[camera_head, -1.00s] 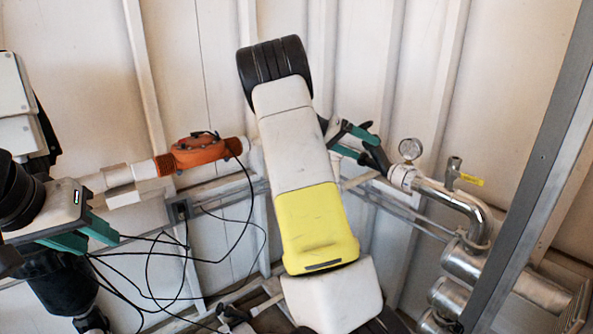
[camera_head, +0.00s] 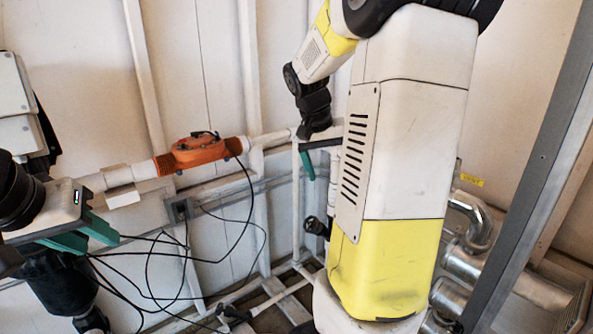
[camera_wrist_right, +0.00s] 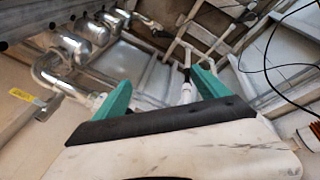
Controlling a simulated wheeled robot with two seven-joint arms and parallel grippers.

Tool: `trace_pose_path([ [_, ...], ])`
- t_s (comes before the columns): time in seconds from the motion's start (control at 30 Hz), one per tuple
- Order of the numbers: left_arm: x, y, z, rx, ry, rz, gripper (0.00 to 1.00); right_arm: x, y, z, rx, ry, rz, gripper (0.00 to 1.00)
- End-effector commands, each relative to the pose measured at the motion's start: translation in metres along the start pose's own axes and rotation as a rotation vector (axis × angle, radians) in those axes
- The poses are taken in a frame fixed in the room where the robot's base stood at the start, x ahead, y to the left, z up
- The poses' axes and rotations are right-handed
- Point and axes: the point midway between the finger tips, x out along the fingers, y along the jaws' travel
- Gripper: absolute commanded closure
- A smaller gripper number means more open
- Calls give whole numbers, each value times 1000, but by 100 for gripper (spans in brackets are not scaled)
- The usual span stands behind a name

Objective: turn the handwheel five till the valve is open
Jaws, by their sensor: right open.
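No number is legible, so I cannot tell which wheel is handwheel five. A small dark handwheel-like part (camera_head: 316,226) sits on the white pipework left of my right forearm in the head view. Another dark one (camera_head: 232,314) is low near the bottom edge. My right gripper (camera_head: 314,160) points down above the first one, partly hidden by my arm. In the wrist view its teal fingers (camera_wrist_right: 160,92) are spread and empty, with a white pipe fitting (camera_wrist_right: 186,88) beyond the gap. My left gripper (camera_head: 90,236) is at the left, its teal fingers apart and empty.
An orange pipe unit (camera_head: 198,152) with loose black cables crosses the left wall. Shiny metal pipes (camera_head: 470,225) and a grey upright beam (camera_head: 530,170) stand at the right. White pipework and frame bars fill the lower middle.

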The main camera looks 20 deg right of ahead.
Motion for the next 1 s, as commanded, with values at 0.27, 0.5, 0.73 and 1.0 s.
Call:
trace_pose_path([
  [0.27,0,0,0,0,0,0,64,-22,-16,32,-77,21,-138,16],
  [0.5,0,0,0,0,0,0,64,-28,-21,40,-100,29,-174,16],
  [0.73,0,0,0,0,0,0,64,-28,-21,41,-100,29,-174,16],
  [1.0,0,0,0,0,0,0,64,-31,-22,45,-109,33,-190,16],
])
